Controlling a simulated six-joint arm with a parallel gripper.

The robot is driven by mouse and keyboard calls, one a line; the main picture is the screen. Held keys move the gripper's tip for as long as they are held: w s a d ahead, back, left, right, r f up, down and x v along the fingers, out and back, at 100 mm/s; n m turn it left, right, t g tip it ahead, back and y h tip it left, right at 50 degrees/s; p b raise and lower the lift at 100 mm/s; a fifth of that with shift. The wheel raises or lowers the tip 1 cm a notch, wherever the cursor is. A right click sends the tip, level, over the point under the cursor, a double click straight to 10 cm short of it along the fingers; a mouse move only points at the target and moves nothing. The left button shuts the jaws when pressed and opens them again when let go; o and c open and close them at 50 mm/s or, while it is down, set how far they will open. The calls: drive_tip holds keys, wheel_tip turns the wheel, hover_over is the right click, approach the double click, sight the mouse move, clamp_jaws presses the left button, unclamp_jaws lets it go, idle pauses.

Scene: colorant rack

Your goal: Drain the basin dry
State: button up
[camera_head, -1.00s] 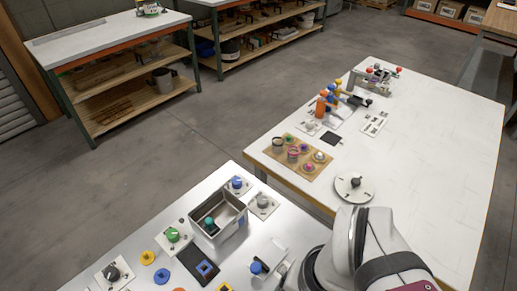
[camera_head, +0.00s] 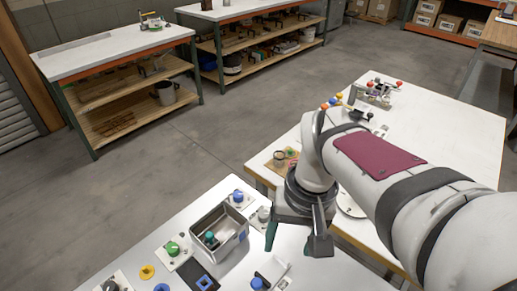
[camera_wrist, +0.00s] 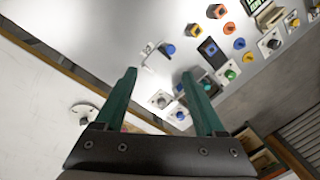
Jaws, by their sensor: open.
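The basin (camera_head: 235,243) is an open grey metal box on the near bench, with a teal knob-like piece (camera_head: 210,236) inside. In the wrist view the teal piece (camera_wrist: 207,85) shows beside my right-hand finger, which hides part of the basin. My gripper (camera_head: 295,240) is open and empty, fingers pointing down, above the bench to the right of the basin and apart from it. Its fingers (camera_wrist: 158,74) spread wide in the wrist view. Whether liquid is in the basin cannot be told.
Around the basin are plates with a blue knob (camera_head: 238,196), a grey knob (camera_head: 264,214) and a green knob (camera_head: 172,247). A blue-topped fixture (camera_head: 258,283) stands in front. A yellow ring (camera_head: 147,272) and dark plate (camera_head: 190,268) lie left. A white table (camera_head: 465,140) is behind my arm.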

drive_tip(key=w+a+f+n, duration=0.1)
drive_tip(key=w+f+n, duration=0.1)
drive_tip(key=w, duration=0.5)
drive_tip(key=w+f+n, duration=0.1)
drive_tip(key=w+n, duration=0.2)
drive_tip(key=w, duration=0.5)
drive_tip(key=n+h, duration=0.1)
drive_tip(key=n, duration=0.2)
hover_over(263, 213)
wheel_tip(263, 213, down, 6)
wheel_tip(263, 213, down, 16)
drive_tip(key=shift+r, duration=0.25)
clamp_jaws()
